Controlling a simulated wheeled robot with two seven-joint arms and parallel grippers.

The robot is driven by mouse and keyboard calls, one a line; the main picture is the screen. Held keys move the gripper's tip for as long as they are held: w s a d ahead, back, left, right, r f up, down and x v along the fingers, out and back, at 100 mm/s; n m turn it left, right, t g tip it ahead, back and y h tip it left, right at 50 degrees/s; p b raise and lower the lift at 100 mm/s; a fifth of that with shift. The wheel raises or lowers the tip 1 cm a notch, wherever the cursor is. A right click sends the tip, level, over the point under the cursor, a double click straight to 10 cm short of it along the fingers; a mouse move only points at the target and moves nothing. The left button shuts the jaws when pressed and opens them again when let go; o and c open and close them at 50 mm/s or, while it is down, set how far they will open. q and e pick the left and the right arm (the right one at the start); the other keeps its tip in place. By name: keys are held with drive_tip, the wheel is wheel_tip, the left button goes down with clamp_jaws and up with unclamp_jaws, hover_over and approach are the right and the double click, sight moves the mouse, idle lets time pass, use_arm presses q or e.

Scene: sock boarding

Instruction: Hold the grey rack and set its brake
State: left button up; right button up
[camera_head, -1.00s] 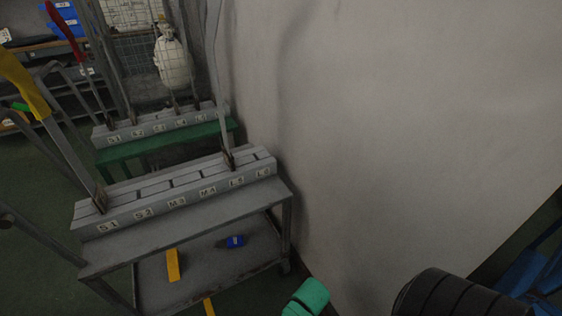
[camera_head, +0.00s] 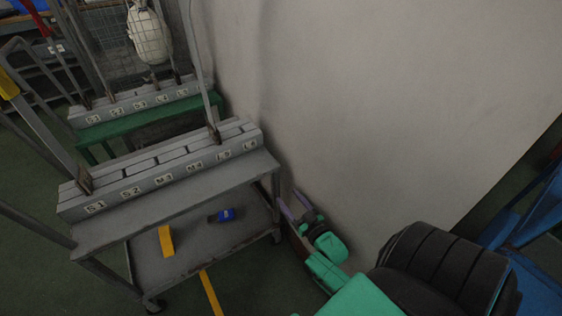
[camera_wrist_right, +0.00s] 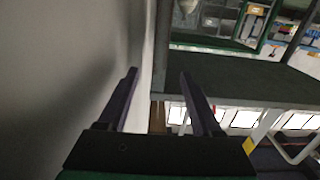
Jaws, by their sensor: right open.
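The grey rack (camera_head: 175,215) stands left of centre in the head view, with a slotted block on top labelled S1 to L6. A yellow-handled lever (camera_head: 38,118) rises at its left end. My right gripper (camera_head: 294,205) is open and empty, low beside the rack's right end, close to the wall. Its two purple fingers also show apart in the right wrist view (camera_wrist_right: 158,78), with a grey rack edge (camera_wrist_right: 230,92) beyond them. I cannot pick out the brake. My left gripper is not in view.
A pale wall (camera_head: 400,90) runs along the right, close to my right arm. A green rack (camera_head: 145,118) stands behind the grey one. A blue item (camera_head: 227,215) and a yellow piece (camera_head: 166,240) lie on the lower shelf. A yellow strip (camera_head: 211,293) marks the floor.

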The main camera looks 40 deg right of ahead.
sight(272, 178)
drive_tip(key=w, duration=0.4)
drive_tip(key=w+d, duration=0.1)
drive_tip(key=w, duration=0.7)
drive_tip(key=shift+d, duration=0.2)
clamp_jaws()
drive_tip(key=shift+s, duration=0.1)
idle(0.5)
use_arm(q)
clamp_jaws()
use_arm(e)
drive_tip(key=shift+f, duration=0.1)
